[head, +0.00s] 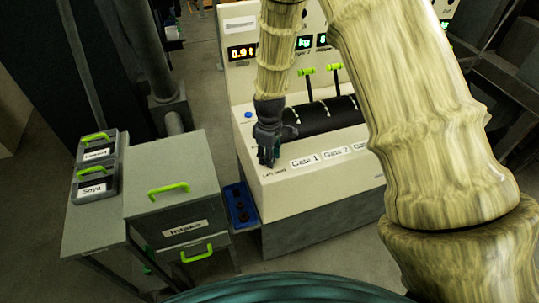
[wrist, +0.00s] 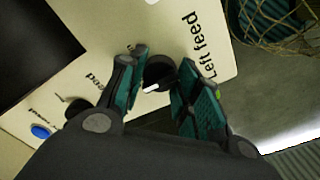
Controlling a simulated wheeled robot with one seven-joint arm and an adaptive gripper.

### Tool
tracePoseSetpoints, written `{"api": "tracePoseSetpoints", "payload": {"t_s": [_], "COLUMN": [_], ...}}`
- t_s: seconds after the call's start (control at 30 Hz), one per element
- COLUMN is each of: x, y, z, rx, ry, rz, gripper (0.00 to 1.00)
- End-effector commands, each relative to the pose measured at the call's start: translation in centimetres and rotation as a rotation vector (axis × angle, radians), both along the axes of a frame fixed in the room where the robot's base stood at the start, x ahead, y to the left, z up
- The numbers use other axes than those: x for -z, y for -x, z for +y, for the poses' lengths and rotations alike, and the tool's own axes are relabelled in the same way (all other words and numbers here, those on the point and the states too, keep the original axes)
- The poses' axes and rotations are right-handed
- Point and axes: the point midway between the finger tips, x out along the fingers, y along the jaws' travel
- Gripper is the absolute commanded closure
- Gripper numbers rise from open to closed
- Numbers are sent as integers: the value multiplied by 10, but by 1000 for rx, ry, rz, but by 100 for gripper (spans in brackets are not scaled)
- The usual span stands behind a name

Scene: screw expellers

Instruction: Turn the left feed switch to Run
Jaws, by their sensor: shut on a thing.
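The left feed switch is a round black knob (wrist: 158,68) with a white pointer mark, on the cream panel beside the printed words "Left feed" (wrist: 208,48) in the wrist view. The mark faces the lower left of that view. My gripper (wrist: 164,72) has one finger on each side of the knob and is shut on it. In the head view my gripper (head: 267,158) points down at the left end of the cream machine's sloping panel (head: 310,180). It hides the knob there. The switch's position words cannot be read clearly.
A second black knob (wrist: 77,103) and a blue button (wrist: 40,132) are on the same panel. Levers with green handles (head: 307,71) rise behind the gate labels (head: 305,161). A grey Intake bin (head: 170,205) and two small cases (head: 95,183) stand left. A wire basket (wrist: 275,35) is near the panel edge.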

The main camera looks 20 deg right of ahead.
Motion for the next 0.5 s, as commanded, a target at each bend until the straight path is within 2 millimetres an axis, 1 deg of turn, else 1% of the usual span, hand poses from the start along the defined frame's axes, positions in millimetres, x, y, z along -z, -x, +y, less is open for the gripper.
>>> {"api": "tracePoseSetpoints", "payload": {"t_s": [0.27, 0.5], "x": [0, 0], "y": [0, 0], "z": [0, 0], "rx": [57, 217], "ry": [0, 1], "rz": [0, -1], "gripper": [91, 91]}}
